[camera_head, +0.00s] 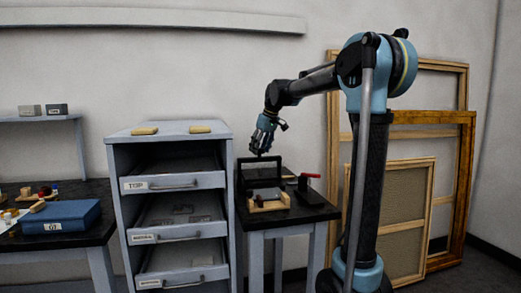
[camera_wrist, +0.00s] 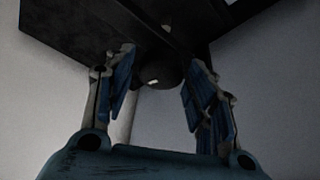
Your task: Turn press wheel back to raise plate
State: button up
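The press shows in the head view as a black upright frame (camera_head: 241,174) on the small dark-topped table. My gripper (camera_head: 261,150) hangs above its top bar, pointing down. In the wrist view my gripper (camera_wrist: 161,62) has its blue-padded fingers spread apart. A dark rounded part (camera_wrist: 160,74), perhaps the press wheel or its hub, shows between and beyond the fingers. Gaps show on both sides of it. Dark flat press parts (camera_wrist: 85,28) fill the top of that view. The wheel's full shape and the plate's height cannot be made out.
A light wooden holder (camera_head: 270,207) stands at the press's front, with a red-handled tool (camera_head: 310,175) to its right. A grey drawer cabinet (camera_head: 177,129) with open drawers stands close left. A blue box (camera_head: 62,217) lies farther left. Wooden frames (camera_head: 431,177) lean behind my arm.

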jog(key=c, duration=0.6)
jog(key=shift+o, duration=0.2)
jog(key=shift+m+t+h, duration=0.3)
jog(key=shift+m, duration=0.7)
jog(key=o, duration=1.1)
jog(key=shift+c, duration=0.2)
jog(key=shift+r, duration=0.1)
jog(key=v, duration=1.1)
jog(key=shift+r, duration=0.35)
